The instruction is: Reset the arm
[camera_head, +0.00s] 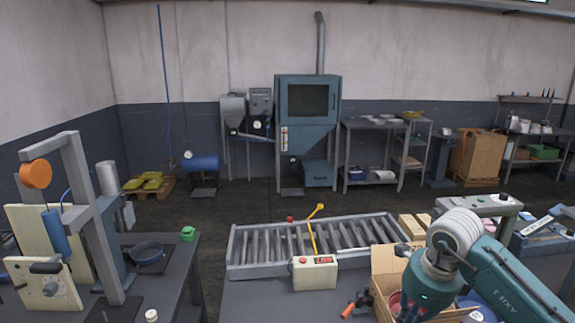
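My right arm (505,284), teal with a ribbed white joint cover, comes in from the lower right. Its wrist (432,287) points down over an open cardboard box (383,262). My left arm and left gripper are not in view. In the box, parts of a red item and blue items (482,309) show around the wrist; the rest is hidden. A round dark blue pan-like item (147,250) lies on the left bench, well apart from my arm.
A roller conveyor (240,247) crosses the middle, with a control box (315,273) and yellow lever at its front. An orange-handled tool (349,310) lies left of the cardboard box. A grey frame press (98,230) stands on the left bench (180,269).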

